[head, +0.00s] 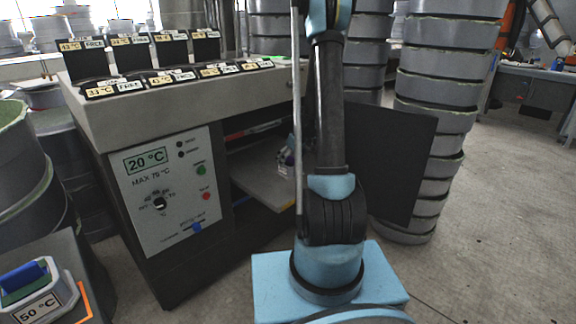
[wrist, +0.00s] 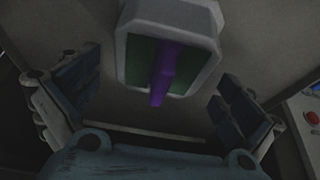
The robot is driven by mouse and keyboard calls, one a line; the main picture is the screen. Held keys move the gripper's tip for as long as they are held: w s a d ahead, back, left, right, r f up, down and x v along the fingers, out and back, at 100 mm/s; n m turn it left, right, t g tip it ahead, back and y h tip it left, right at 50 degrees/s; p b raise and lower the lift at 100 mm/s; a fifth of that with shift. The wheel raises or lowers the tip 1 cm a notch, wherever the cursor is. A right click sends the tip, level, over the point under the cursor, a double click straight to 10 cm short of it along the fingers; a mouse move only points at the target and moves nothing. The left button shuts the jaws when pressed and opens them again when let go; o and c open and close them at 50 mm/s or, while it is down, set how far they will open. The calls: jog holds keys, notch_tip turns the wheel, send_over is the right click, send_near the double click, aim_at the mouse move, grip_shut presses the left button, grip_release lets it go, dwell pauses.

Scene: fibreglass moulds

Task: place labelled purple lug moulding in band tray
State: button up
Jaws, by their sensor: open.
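The purple lug moulding is a pale block with a green recessed face (wrist: 140,58) and a purple lug (wrist: 163,75) in the wrist view. It lies between the spread fingers of my gripper (wrist: 158,92), which is open, with space on both sides. A small pale object (head: 284,160) on the bench's lower shelf in the head view may be this moulding, partly hidden by my arm. Its label cannot be read. Black band trays (head: 88,66) stand in two rows on the bench top, with temperature tags, some reading FREE.
The bench (head: 190,97) has a control panel (head: 165,190) showing 20 °C and MAX 75 °C. A blue lug moulding (head: 38,290) labelled 50 °C is at bottom left. Stacked grey moulds (head: 440,95) and a dark panel (head: 400,165) stand at right. Floor is clear at far right.

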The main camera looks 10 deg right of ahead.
aim_at(295, 164)
jog(key=v, duration=0.8)
jog(key=s+a+r+m, duration=0.1)
jog(key=s+r, duration=0.2)
jog(key=s, duration=0.4)
jog(key=s+a+r+m+h, duration=0.1)
jog(key=s+r, duration=0.2)
jog(key=s, duration=0.5)
jog(key=s+r+m, duration=0.1)
jog(key=s+r, duration=0.2)
jog(key=s, duration=0.4)
jog(key=s+f+m, duration=0.2)
jog(key=s, duration=0.7)
jog(key=s+f+m+g+h, duration=0.1)
jog(key=s+f+m, duration=0.1)
jog(key=s, duration=0.8)
jog(key=shift+f+h, duration=0.3)
jog(key=shift+f, duration=0.15)
jog(key=shift+w+f, duration=0.2)
jog(key=shift+w, duration=0.25)
